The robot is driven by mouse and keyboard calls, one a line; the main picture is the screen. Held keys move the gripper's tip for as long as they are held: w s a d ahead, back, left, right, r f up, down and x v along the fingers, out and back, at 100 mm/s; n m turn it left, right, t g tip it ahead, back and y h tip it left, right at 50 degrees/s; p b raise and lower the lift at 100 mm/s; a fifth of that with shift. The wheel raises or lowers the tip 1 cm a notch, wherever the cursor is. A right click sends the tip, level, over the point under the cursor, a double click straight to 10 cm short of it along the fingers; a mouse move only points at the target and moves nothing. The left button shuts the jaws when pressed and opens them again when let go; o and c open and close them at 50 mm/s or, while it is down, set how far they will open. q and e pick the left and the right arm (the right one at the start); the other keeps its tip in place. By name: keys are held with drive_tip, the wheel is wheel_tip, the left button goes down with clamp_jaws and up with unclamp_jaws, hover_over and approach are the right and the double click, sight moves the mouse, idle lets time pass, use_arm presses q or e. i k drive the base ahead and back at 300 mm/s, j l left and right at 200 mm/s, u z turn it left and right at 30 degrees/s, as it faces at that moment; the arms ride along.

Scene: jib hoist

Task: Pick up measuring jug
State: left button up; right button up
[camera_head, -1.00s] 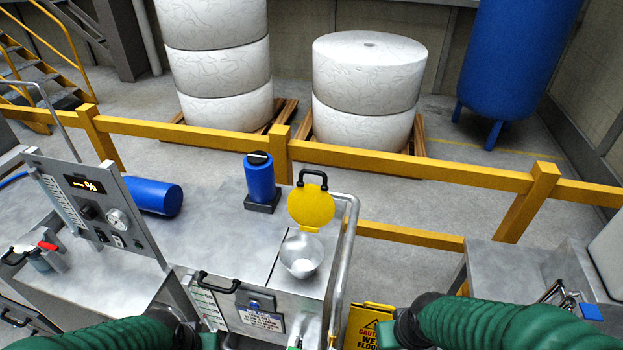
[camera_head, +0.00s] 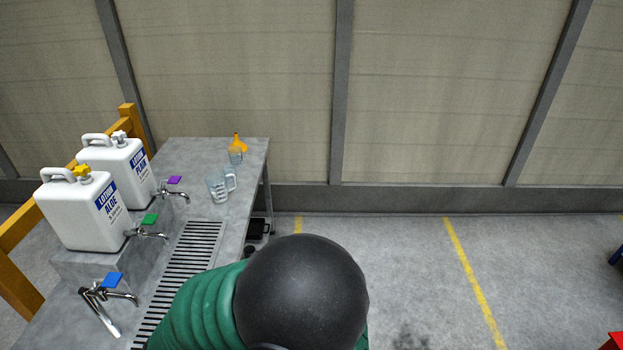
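A clear measuring jug (camera_head: 218,187) stands upright on the grey metal bench (camera_head: 200,151), near its right edge, with its handle to the right. A smaller clear vessel (camera_head: 235,156) with an orange funnel-like top (camera_head: 238,143) stands behind it. One green-sleeved arm of mine with a black rounded end fills the lower middle, in front of the bench. Neither of my grippers' fingers can be seen.
Two white jugs of lotion (camera_head: 85,212) (camera_head: 118,170) stand at the bench's left. Taps with blue (camera_head: 113,280), green and purple levers stick out beside a slotted drain (camera_head: 190,262). A yellow rail (camera_head: 22,228) runs at the left. The floor to the right is open.

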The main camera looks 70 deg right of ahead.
sight(216, 182)
drive_tip(key=z, duration=1.8)
drive_tip(key=i+l, duration=0.35)
drive_tip(key=l, duration=0.15)
drive_tip(key=i+l, duration=0.75)
drive_tip(key=l, duration=0.25)
drive_tip(key=i+l+u, duration=0.2)
drive_tip(key=u, duration=0.25)
drive_tip(key=i+l+u, duration=0.15)
drive_tip(key=l+u, duration=0.3)
drive_tip(key=i+l+u, duration=0.1)
drive_tip(key=l+u, duration=0.75)
drive_tip(key=i+l+u, duration=0.15)
drive_tip(key=i+u, duration=0.25)
drive_tip(key=i, duration=0.05)
